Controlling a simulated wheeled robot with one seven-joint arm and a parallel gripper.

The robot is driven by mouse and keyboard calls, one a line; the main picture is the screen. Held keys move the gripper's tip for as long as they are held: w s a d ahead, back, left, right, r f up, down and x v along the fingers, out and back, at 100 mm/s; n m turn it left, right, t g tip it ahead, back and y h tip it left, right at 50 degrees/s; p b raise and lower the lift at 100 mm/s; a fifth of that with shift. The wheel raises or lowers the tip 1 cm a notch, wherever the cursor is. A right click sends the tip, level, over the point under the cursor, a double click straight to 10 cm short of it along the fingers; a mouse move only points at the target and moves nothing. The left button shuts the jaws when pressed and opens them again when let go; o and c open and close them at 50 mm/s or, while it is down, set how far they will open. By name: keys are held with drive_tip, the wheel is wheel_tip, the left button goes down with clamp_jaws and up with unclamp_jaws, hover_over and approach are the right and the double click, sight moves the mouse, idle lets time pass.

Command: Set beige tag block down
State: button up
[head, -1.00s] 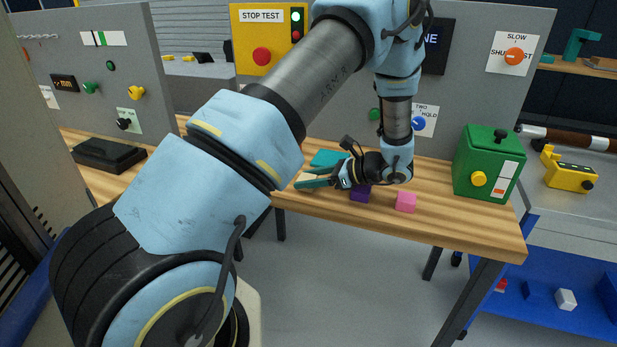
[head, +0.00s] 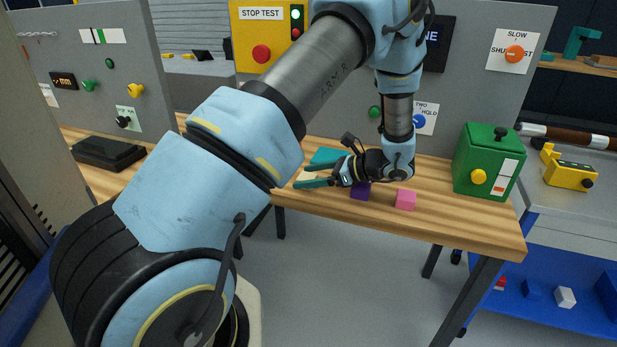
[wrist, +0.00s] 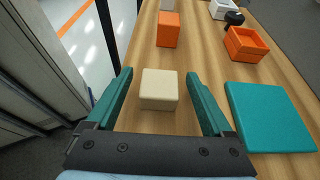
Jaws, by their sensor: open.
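The beige tag block (wrist: 159,90) rests on the wooden table between the two teal fingers of my gripper (wrist: 159,98) in the wrist view. A gap shows on both sides of the block, so the open fingers do not touch it. In the head view my gripper (head: 312,177) is low over the table, pointing left. There the beige block (head: 304,176) is partly hidden by the fingers. A flat teal pad (wrist: 269,116) lies on the table to the right of the gripper.
A purple block (head: 360,191) and a pink block (head: 405,200) stand near the front edge. A green box (head: 487,163) is at the right. In the wrist view, an orange block (wrist: 168,30) and an orange open bin (wrist: 246,43) lie farther along the table (wrist: 205,63).

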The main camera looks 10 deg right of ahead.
drive_tip(key=b+v, duration=0.2)
drive_tip(key=v, duration=0.9)
drive_tip(key=shift+s+d, duration=0.1)
drive_tip(key=shift+d, duration=0.2)
drive_tip(key=a+n+g, duration=0.1)
drive_tip(key=a, duration=0.1)
drive_tip(key=a+n+g+h, duration=0.1)
drive_tip(key=a, duration=0.2)
drive_tip(key=a+n+g, duration=0.1)
drive_tip(key=a, duration=0.1)
drive_tip(key=shift+a+r+g, duration=0.4)
drive_tip(key=s+a+r+n+h, duration=0.1)
drive_tip(key=s+a+n+h, duration=0.2)
drive_tip(key=a+n, duration=0.3)
drive_tip(key=s+a+r+n+h, duration=0.1)
drive_tip(key=s+a+n+h, duration=0.1)
drive_tip(key=a+n+h, duration=0.2)
drive_tip(key=s+a+r+n+g+h, duration=0.1)
drive_tip(key=s+a+n+h, duration=0.2)
drive_tip(key=a+n, duration=0.5)
drive_tip(key=shift+s+a+r+n+h, duration=0.3)
drive_tip(key=shift+n+h, duration=0.2)
drive_tip(key=shift+n, duration=0.3)
